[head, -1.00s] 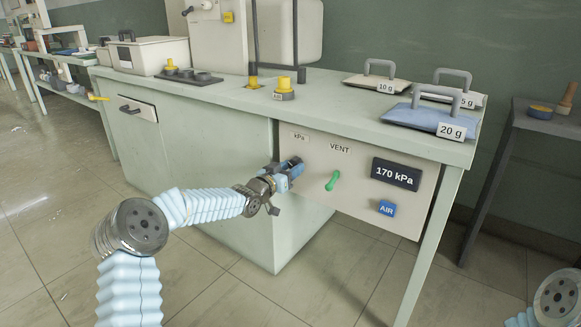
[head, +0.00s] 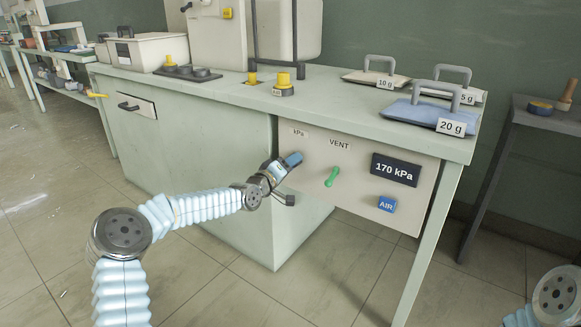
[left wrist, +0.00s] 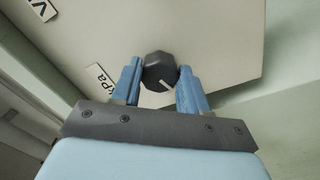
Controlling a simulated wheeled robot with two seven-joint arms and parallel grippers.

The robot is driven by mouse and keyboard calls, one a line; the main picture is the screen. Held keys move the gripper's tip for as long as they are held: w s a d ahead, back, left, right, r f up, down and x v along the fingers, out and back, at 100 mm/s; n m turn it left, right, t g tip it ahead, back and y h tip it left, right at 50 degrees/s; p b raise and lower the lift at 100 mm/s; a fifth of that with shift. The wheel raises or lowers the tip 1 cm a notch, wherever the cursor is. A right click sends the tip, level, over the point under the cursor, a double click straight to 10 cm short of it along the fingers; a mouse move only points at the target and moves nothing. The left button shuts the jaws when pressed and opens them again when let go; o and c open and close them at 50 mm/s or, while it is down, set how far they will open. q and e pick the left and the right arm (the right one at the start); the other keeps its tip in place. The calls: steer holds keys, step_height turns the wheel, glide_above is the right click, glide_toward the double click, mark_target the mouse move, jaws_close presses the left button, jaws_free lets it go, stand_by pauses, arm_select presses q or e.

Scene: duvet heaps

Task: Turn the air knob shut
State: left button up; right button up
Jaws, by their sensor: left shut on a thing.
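My left gripper (head: 287,163) is at the bench's front panel, below the kPa label (head: 298,133). In the left wrist view its blue fingers stand either side of a dark faceted knob (left wrist: 158,72) and are shut on it. A pale line marks the knob's face. In the head view the fingers hide the knob. A yellow knob (head: 284,79) stands on the bench top with a small tag at its base, too small to read surely. A blue AIR block (head: 387,204) is on the panel. My right gripper is out of view.
A green VENT lever (head: 332,177) and a display reading 170 kPa (head: 395,170) are right of my left gripper. Weights with handles, including a blue 20 g plate (head: 423,115), sit on the bench top (head: 340,105). The floor in front is clear.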

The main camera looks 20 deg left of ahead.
arm_select(q)
steer(key=shift+f+n, duration=0.25)
steer(key=shift+n, duration=0.65)
steer(key=o, duration=1)
steer(key=shift+c, duration=0.2)
steer(key=shift+o, duration=0.5)
steer(key=shift+r, duration=0.2)
steer(key=v, duration=1.3)
steer(key=shift+s+b, duration=0.3)
steer(key=shift+s, duration=0.1)
steer(key=shift+a, duration=0.1)
